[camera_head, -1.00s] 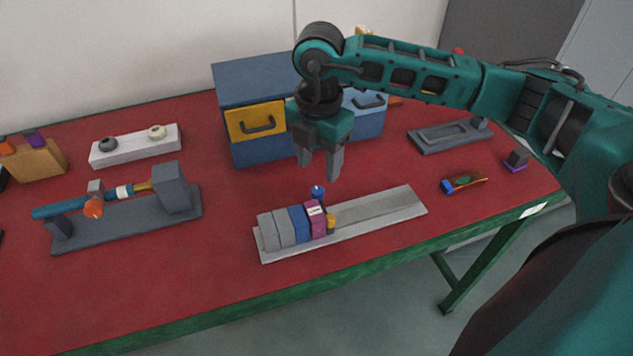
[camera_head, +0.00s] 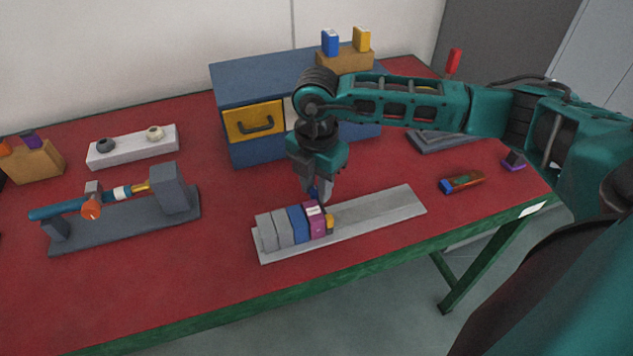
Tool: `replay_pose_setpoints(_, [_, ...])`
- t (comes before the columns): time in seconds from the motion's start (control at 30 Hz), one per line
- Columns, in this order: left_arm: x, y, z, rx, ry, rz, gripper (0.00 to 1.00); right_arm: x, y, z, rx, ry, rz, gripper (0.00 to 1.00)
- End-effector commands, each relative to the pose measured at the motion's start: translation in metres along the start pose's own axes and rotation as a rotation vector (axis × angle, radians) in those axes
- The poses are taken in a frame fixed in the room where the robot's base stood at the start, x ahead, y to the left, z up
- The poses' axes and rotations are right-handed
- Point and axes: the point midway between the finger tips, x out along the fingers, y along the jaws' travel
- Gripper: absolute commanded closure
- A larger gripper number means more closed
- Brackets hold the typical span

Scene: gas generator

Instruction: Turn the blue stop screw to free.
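The blue stop screw (camera_head: 313,193) stands on top of the block row on the grey rail (camera_head: 385,208), near the purple block (camera_head: 316,222). My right gripper (camera_head: 315,192) points down with its fingers around the screw's head. The fingers hide most of the screw, and I cannot tell whether they touch it. Two grey blocks and a blue block (camera_head: 298,225) stand left of the purple one, and a small yellow piece (camera_head: 330,221) sits at its right. My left gripper is not in view.
A blue cabinet with a yellow drawer (camera_head: 253,121) stands behind the gripper. A grey fixture (camera_head: 120,222) with a blue rod is at left. A white block (camera_head: 133,147) lies behind it. An orange-and-blue piece (camera_head: 461,182) lies at right. Red table is clear in front.

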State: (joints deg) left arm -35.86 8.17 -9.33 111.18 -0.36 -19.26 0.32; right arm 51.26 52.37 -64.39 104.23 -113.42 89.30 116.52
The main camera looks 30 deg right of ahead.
Motion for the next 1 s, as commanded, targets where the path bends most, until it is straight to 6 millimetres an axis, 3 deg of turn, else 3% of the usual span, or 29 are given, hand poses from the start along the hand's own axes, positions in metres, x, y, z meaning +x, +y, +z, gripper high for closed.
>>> replay_pose_setpoints(0.3, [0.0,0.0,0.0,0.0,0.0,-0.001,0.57,0.0,0.0,0.0,0.0,0.0,0.0,1.0])
replay_pose_setpoints(0.67, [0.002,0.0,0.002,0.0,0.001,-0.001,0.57,0.0,0.0,0.0,-0.05,0.001,0.001,1.0])
replay_pose_setpoints(1.0, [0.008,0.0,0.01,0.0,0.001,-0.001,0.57,0.001,0.001,0.0,-0.289,0.001,0.002,1.0])
